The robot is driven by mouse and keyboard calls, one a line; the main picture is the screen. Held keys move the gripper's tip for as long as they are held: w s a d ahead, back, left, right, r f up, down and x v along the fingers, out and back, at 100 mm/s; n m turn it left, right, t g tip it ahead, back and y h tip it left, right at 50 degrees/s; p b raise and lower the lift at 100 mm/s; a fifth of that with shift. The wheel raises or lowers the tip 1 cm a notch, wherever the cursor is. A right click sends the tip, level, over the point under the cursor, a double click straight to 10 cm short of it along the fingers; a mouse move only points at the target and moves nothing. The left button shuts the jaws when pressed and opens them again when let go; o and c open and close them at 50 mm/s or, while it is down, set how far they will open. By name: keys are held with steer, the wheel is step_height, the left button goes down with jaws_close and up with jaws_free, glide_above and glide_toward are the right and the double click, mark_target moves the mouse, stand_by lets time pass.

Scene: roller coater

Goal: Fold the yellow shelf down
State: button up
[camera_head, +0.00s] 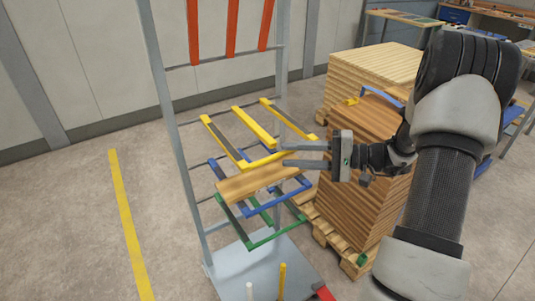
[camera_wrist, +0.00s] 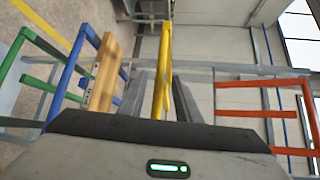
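The yellow shelf (camera_head: 268,159) is a frame of yellow bars on the grey rack, standing out from it roughly level, above the blue shelf. In the wrist view the yellow shelf (camera_wrist: 165,65) is seen edge-on as a narrow yellow strip. My gripper (camera_head: 285,155) reaches in from the right at the shelf's front right corner. Its two fingers are apart. In the wrist view my gripper (camera_wrist: 160,98) has the yellow strip between its fingers, nearer the right one, with a gap at the left. Whether a finger touches it I cannot tell.
A wooden board (camera_head: 256,182) lies on the blue shelf (camera_head: 280,207); a green shelf (camera_head: 275,237) is below. Red shelf bars (camera_head: 232,28) stand upright above. Stacked wooden boards (camera_head: 350,195) on a pallet stand close behind my arm. Floor to the left is clear.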

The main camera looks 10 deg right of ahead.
mark_target(277, 154)
steer(key=x, duration=0.7)
steer(key=shift+a, duration=0.15)
jaws_close()
